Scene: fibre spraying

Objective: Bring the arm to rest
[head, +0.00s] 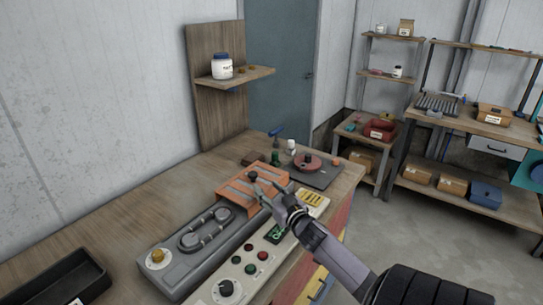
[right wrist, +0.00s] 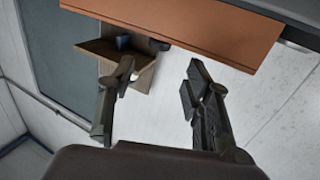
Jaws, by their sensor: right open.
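My right gripper (head: 264,188) reaches in from the lower right, over the grey machine (head: 168,262) on the wooden bench. Its fingertips are close to the slotted orange cover (head: 236,192) and a dark knob there; I cannot tell whether they touch. In the right wrist view my right gripper (right wrist: 159,78) has its two fingers well apart with nothing between them. An orange panel (right wrist: 195,25) crosses the top of that view beyond the fingers. My left gripper is not in view.
A control panel (head: 262,257) with knobs and buttons runs along the bench front. A black tray (head: 62,283) is at lower left. A red disc (head: 307,162) and small tools stand behind. A wall shelf (head: 238,78) holds a white jar (head: 222,67). Open floor lies right.

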